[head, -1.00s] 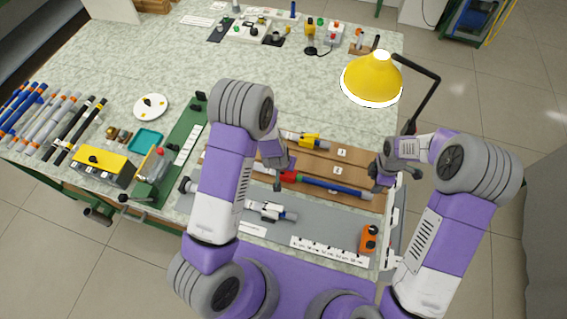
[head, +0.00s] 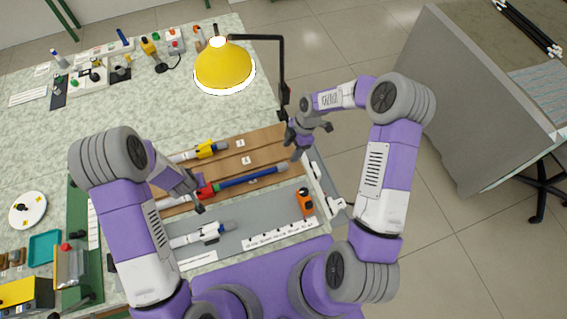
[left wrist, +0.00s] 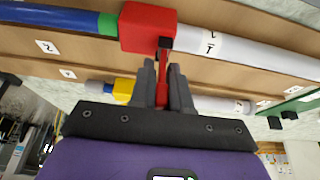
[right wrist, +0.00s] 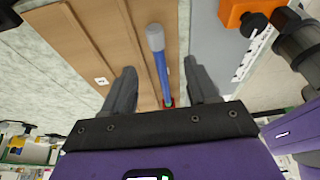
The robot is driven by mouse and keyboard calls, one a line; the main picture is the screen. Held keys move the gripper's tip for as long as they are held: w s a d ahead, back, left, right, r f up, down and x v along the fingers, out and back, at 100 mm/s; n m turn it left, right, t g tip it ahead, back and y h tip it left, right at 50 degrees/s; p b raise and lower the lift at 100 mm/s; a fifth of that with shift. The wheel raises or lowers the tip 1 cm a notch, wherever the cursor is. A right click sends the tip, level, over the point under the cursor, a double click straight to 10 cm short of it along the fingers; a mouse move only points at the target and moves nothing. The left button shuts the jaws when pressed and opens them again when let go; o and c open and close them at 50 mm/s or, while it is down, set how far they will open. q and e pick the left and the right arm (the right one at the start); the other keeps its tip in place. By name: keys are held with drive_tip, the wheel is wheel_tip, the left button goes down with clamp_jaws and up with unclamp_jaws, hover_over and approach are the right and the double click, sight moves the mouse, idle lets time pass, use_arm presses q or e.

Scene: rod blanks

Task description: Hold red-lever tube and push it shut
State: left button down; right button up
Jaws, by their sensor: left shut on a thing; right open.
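The red-lever tube lies along the brown wooden rack, with a red block (head: 206,190), a blue rod (head: 250,177) to its right and a white barrel to its left. In the left wrist view, my left gripper (left wrist: 162,75) is shut on the red lever (left wrist: 162,92) below the red block (left wrist: 148,28). A green band sits between block and blue rod (left wrist: 50,18). My right gripper (head: 297,152) is open near the rod's far right end. In the right wrist view, the blue rod (right wrist: 162,75) with its grey end cap (right wrist: 155,38) shows between the open fingers.
A yellow-lever tube (head: 205,150) lies in the rack groove behind. Another white tube (head: 205,235) lies on the grey mat in front. An orange device (head: 304,203) and a printed strip (head: 280,235) are at front right. A yellow lamp (head: 224,70) stands behind the right gripper.

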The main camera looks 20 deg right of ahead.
sight(283, 165)
drive_tip(key=shift+y, duration=0.4)
drive_tip(key=x, duration=0.7)
drive_tip(key=d+x, duration=0.1)
drive_tip(key=x, duration=0.2)
drive_tip(key=shift+w+a+f, duration=0.1)
drive_tip(key=shift+w+f, duration=0.15)
drive_tip(key=shift+f, duration=0.15)
clamp_jaws()
